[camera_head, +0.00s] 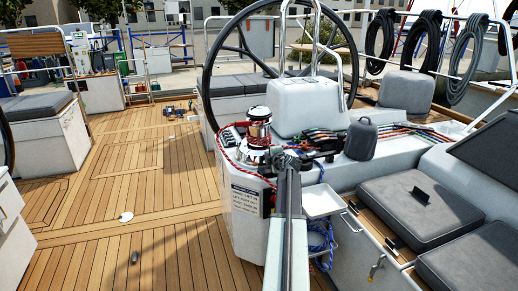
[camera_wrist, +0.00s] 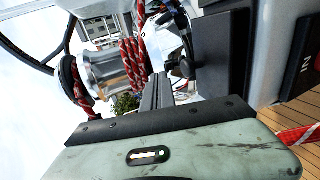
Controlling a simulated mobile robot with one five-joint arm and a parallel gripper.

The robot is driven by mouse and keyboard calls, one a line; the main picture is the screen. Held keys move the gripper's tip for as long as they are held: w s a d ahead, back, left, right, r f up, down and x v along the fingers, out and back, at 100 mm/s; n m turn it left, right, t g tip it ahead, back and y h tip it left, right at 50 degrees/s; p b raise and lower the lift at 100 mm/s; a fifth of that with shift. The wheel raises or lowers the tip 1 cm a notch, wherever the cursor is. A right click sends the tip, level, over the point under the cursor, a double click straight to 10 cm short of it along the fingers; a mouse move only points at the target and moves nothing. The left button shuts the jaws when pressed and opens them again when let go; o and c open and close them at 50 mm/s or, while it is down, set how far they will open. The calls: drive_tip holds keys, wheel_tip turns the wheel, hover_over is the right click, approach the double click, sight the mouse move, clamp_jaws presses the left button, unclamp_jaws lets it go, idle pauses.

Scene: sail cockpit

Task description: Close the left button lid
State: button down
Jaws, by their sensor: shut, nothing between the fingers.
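My gripper (camera_head: 290,165) reaches forward to the winch console (camera_head: 238,170); its narrow dark fingers (camera_wrist: 158,92) are shut and empty in the wrist view. A black flat panel (camera_wrist: 222,52), which may be a button lid, stands just right of the fingers in the wrist view. I cannot tell whether it is the left lid or how far open it is. A second black piece (camera_wrist: 303,60) with white lettering is farther right. In the head view a small dark panel (camera_head: 267,203) shows on the console front, partly hidden by my arm.
A silver winch (camera_head: 259,128) with red rope stands on the console, close left of my gripper; it fills the upper left of the wrist view (camera_wrist: 105,72). Coiled blue rope (camera_head: 322,240) hangs below a white tray (camera_head: 322,201). Open teak deck (camera_head: 130,190) lies left.

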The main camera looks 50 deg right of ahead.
drive_tip(key=shift+s+d+f+g+p, duration=0.15)
drive_tip(key=shift+s+d+g+p, duration=0.2)
drive_tip(key=shift+d+g+p, duration=0.35)
drive_tip(key=shift+w+f+y, duration=0.25)
drive_tip(key=shift+w+y, duration=0.05)
drive_tip(key=shift+y, duration=0.1)
drive_tip(key=shift+a, duration=0.1)
drive_tip(key=shift+p, duration=0.3)
wheel_tip(320, 180, up, 14)
drive_tip(key=w+p, duration=0.1)
drive_tip(key=p, duration=1.2)
drive_tip(key=shift+p, duration=0.4)
